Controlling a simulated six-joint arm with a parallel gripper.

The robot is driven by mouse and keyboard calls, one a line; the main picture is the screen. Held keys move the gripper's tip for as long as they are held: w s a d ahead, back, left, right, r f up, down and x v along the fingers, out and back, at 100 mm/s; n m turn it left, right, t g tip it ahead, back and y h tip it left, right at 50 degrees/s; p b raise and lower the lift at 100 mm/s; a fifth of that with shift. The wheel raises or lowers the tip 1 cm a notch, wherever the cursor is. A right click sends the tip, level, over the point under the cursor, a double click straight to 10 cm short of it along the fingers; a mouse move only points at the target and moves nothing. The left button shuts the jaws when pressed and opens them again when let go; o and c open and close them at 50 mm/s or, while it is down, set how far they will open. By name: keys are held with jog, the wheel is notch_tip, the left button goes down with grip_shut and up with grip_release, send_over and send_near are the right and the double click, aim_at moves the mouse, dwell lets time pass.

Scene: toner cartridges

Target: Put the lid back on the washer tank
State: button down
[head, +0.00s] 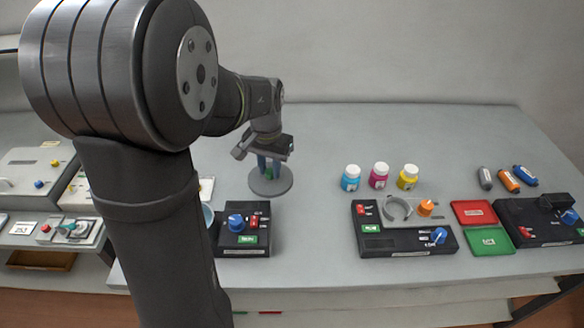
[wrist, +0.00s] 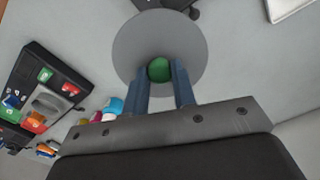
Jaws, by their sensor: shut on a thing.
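The lid is a flat grey disc (head: 284,185) with a green knob. My gripper (head: 269,168) points down over it, with its blue fingers on either side of the knob. In the wrist view, the fingers (wrist: 160,80) are shut on the green knob (wrist: 159,69), and the disc (wrist: 160,33) spreads out below them. I cannot tell whether the disc touches the table or hangs just above it. A round, pale-blue-edged vessel (head: 208,214), perhaps the washer tank, shows only partly beside my arm; the rest is hidden.
A black control box (head: 232,252) with a blue knob stands in front of the lid. Blue, magenta and yellow bottles (head: 379,176) stand to the right, behind another black unit (head: 400,243). Red and green trays (head: 490,241) and small cartridges (head: 509,181) lie farther right. The back table is clear.

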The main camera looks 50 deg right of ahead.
jog(key=w+a+r+n, duration=0.1)
jog(key=w+a+n, duration=0.3)
jog(key=a+n, duration=0.45)
jog(key=w+a+r+n, duration=0.1)
jog(key=w+a+n, duration=0.35)
jog(key=a, duration=0.75)
jog(key=shift+n, duration=0.3)
jog(key=shift+s+d+f, duration=0.1)
jog(key=shift+s+f, duration=0.05)
jog(key=shift+f, duration=1.3)
jog(key=shift+s+f, duration=0.1)
jog(key=shift+f, duration=1.35)
jog(key=shift+f, duration=0.15)
jog(key=c, duration=0.6)
grip_release()
jog(key=shift+c, duration=0.2)
jog(key=shift+r, duration=2.5)
